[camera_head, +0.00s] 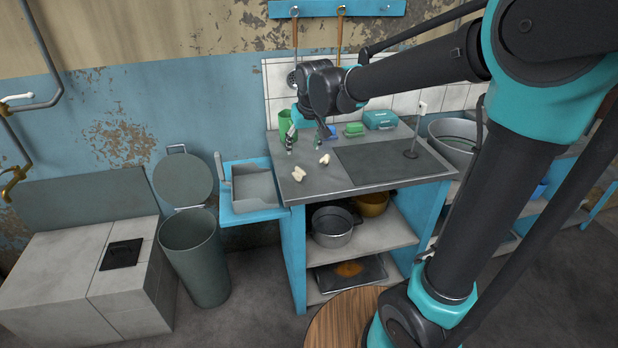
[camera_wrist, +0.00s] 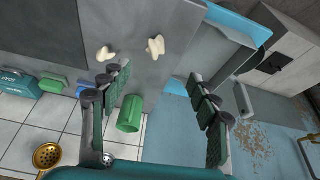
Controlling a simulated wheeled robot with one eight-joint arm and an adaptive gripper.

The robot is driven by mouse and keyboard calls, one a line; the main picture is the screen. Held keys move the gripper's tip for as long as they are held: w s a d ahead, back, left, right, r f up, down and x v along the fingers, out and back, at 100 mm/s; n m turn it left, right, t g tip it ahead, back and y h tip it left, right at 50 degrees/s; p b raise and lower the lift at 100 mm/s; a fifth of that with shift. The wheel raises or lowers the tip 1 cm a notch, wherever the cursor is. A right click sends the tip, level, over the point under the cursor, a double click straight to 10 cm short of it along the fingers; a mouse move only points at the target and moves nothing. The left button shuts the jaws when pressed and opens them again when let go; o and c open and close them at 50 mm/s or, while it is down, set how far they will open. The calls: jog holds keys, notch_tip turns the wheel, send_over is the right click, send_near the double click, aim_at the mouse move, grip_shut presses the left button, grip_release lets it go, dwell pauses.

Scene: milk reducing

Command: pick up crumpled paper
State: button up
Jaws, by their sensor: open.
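Two small off-white crumpled papers lie on the grey countertop. One crumpled paper (camera_head: 298,174) is near the counter's front left corner; it also shows in the wrist view (camera_wrist: 156,46). The other crumpled paper (camera_head: 324,159) lies a little further back and to the right; the wrist view shows it too (camera_wrist: 105,53). My gripper (camera_head: 306,142) is above the back left part of the counter, apart from both papers. In the wrist view its fingers (camera_wrist: 160,110) are spread wide with nothing between them held.
A green cup (camera_head: 285,124) stands at the counter's back left, close to my gripper. A green sponge-like block (camera_head: 354,129) and a teal box (camera_head: 380,120) are at the back. A grey bin (camera_head: 195,255) with its lid up stands left of the blue side shelf (camera_head: 252,214).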

send_near(300, 170)
jog(key=x, duration=0.2)
jog(key=s+x, duration=0.1)
jog(key=x, duration=0.2)
jog(key=shift+a+f, duration=0.2)
jog(key=w+f, duration=0.2)
jog(key=f, duration=0.1)
jog(key=shift+w+a+f, duration=0.2)
jog(key=shift+w+f, duration=0.2)
jog(key=shift+f, duration=0.3)
jog(key=shift+c, duration=0.3)
jog(key=c, duration=0.7)
